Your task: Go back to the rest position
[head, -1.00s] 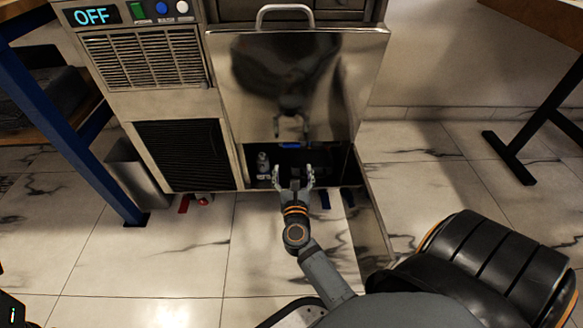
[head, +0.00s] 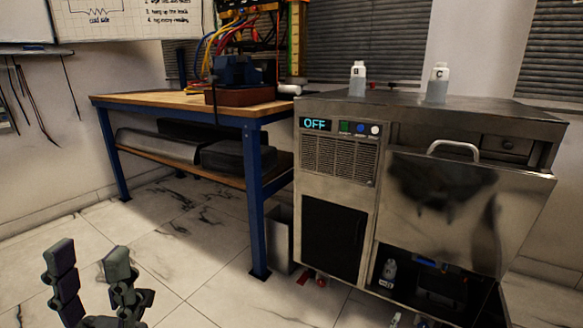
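My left gripper (head: 95,268) stands at the bottom left of the head view, over the tiled floor. Its two dark fingers point up and are spread apart, with nothing between them. What seem to be the pale fingertips of my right gripper (head: 409,320) just show at the bottom edge, below the front of the steel machine (head: 335,235). They are apart, and I see nothing held between them. The rest of that gripper is out of the frame.
The machine's display (head: 315,124) reads OFF. Its steel flap (head: 440,205) hangs over an open lower bay with a small bottle (head: 389,271) inside. Two bottles stand on top. A blue-legged workbench (head: 180,101) is left of it. Open floor (head: 185,240) lies in front.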

